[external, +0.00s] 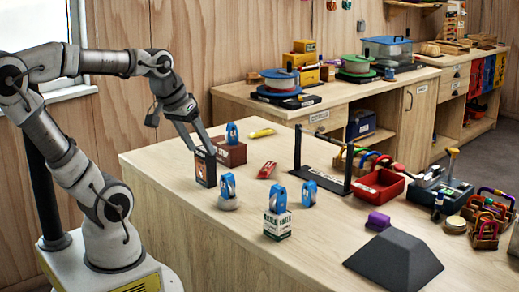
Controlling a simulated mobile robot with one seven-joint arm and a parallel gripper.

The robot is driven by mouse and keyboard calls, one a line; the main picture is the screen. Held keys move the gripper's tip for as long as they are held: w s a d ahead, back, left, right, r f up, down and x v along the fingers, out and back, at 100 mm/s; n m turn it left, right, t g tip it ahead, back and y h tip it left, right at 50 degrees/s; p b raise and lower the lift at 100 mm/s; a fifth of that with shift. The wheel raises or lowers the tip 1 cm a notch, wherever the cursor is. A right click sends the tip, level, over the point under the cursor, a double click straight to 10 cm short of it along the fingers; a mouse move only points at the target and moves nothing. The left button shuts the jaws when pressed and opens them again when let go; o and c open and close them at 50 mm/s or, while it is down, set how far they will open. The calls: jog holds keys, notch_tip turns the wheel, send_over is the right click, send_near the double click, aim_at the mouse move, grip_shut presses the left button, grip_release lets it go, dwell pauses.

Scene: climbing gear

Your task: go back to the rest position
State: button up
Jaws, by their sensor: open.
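My gripper (198,147) is open, with its fingers pointing down over the left part of the wooden workbench (200,232). Its fingertips are just above or beside a small dark box (205,171); I cannot tell whether they touch it. Nothing shows held between the fingers. My arm reaches in from the left, bent high at the elbow.
A red item (267,170), black frame (322,180), red tray (378,191) and dark sloped block (394,263) lie rightward.

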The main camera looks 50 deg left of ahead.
jog(key=shift+s+f+m, duration=0.25)
jog(key=shift+s+m, duration=0.75)
jog(key=shift+s, duration=0.25)
